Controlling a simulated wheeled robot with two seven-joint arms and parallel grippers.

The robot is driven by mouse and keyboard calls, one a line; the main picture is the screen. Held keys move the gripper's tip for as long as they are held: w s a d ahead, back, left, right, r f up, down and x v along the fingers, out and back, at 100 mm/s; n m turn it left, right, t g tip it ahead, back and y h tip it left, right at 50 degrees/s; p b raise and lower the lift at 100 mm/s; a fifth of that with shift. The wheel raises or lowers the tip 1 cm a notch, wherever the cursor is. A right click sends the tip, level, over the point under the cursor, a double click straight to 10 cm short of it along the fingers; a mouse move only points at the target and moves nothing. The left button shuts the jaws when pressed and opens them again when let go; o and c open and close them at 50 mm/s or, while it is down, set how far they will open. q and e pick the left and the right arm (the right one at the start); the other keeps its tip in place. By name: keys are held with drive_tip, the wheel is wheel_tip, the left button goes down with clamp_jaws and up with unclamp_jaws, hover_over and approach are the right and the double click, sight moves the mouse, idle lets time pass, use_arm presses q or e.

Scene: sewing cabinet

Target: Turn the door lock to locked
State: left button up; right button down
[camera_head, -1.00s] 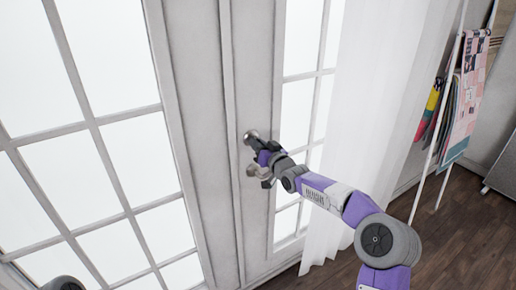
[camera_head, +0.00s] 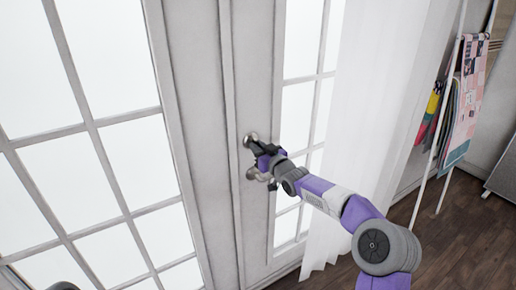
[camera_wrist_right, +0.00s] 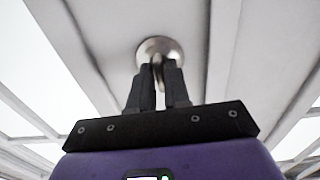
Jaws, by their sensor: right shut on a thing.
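The door lock (camera_head: 250,138) is a round metal plate with a small thumb-turn on the white door frame (camera_head: 205,120). In the right wrist view the lock (camera_wrist_right: 160,47) is straight ahead, its turn piece between my fingers. My right gripper (camera_head: 256,149) is shut on that turn piece; its dark fingers also show in the right wrist view (camera_wrist_right: 158,82). In the head view the gripper hides part of the lock, and I cannot tell the turn's exact angle. My left gripper is not in view.
A metal door knob (camera_head: 253,173) sits just below the lock, partly behind my right gripper. A sheer white curtain (camera_head: 365,90) hangs to the right of the door. A white rack with fabrics (camera_head: 468,90) stands further right on the dark wood floor (camera_head: 450,240).

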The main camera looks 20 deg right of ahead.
drive_tip(key=c, duration=1.2)
unclamp_jaws()
drive_tip(key=v, duration=0.7)
drive_tip(key=shift+s+p, duration=0.3)
drive_tip(key=shift+s, duration=0.05)
drive_tip(key=shift+d, duration=0.1)
